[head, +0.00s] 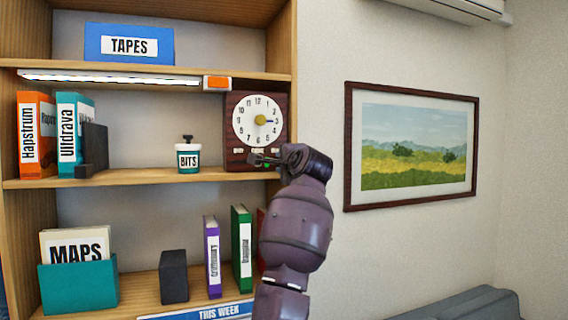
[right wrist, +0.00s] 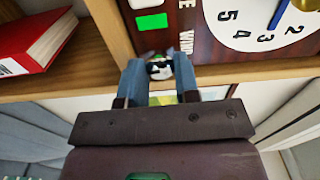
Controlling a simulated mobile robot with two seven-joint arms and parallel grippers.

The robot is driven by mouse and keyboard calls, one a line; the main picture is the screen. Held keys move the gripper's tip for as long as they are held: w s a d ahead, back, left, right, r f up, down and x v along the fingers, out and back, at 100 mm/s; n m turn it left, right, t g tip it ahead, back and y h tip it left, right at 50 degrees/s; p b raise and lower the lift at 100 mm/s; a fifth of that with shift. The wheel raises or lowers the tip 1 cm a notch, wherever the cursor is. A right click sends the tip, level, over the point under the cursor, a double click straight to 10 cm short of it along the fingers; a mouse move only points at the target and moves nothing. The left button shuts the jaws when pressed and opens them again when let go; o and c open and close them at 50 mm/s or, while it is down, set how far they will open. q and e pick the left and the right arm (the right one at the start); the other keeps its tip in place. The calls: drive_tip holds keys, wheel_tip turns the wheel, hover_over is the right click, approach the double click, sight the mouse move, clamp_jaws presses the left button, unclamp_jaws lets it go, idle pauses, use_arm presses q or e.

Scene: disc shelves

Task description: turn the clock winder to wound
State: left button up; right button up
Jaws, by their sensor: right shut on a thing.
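The clock (head: 234,132) is a dark wooden box with a white dial, standing on the middle shelf at its right end. Its dial has a yellow hub and a dark blue hand pointing towards 3. The clock winder (right wrist: 160,69) is a small black-and-white knob low on the clock front, beside lettering that partly reads "WIND". My right gripper (right wrist: 160,75) is shut on the winder, with one finger on each side. In the head view my right gripper (head: 264,158) hides the winder. A green patch (right wrist: 152,22) and a white label show beside it. My left gripper is not in view.
Books (head: 36,135) and a dark bookend stand further left. An orange-ended light strip (head: 110,79) runs under the shelf above. A framed picture (head: 348,150) hangs on the right wall.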

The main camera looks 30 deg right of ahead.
drive_tip(key=shift+f+m, duration=0.1)
drive_tip(key=shift+m, duration=0.2)
drive_tip(key=o, duration=0.9)
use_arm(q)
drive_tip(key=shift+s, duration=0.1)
